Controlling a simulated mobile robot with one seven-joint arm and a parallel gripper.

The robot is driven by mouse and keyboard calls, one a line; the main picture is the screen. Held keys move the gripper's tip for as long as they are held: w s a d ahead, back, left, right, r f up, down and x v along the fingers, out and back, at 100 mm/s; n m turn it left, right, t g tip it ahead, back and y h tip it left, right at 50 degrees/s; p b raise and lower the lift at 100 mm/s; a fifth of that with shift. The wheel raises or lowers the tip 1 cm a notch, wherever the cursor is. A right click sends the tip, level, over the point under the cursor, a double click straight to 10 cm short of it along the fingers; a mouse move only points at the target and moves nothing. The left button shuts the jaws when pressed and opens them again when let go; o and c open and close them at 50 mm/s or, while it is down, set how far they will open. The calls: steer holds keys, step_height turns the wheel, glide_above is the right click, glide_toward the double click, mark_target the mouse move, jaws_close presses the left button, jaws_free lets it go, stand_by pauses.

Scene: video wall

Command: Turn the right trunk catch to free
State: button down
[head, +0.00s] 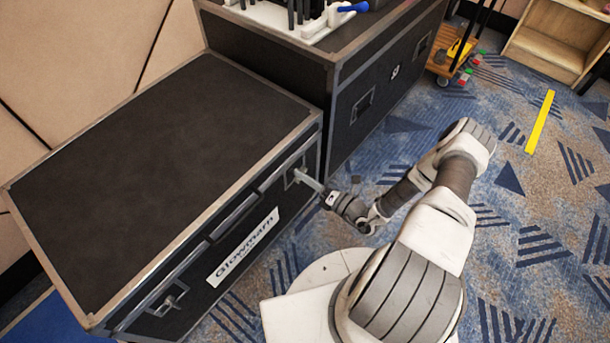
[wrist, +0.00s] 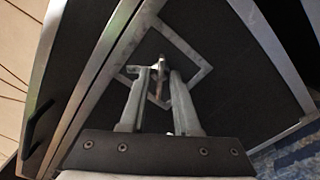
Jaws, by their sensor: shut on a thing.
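The black trunk (head: 170,160) with metal edges stands at the left in the head view, lid down. The right trunk catch (head: 290,170) sits on the front face near the right corner. My gripper (head: 301,175) reaches it from the right and covers part of it. In the wrist view, the catch's diamond-looking metal plate (wrist: 192,50) surrounds my gripper's fingertips (wrist: 158,74), which are shut on the catch's small turning piece. The left catch (head: 168,300) is at the front's other end.
A white label (head: 243,246) is on the trunk front between the catches. A taller black case (head: 285,65) stands right behind the trunk, carrying equipment. A wooden cart (head: 455,58) and shelf (head: 550,40) are at the back right. Patterned carpet (head: 540,200) at the right is open.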

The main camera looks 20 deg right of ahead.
steer(key=n+p, duration=0.4)
steer(key=n, duration=0.7)
stand_by(0.5)
steer(key=c, duration=1)
jaws_free()
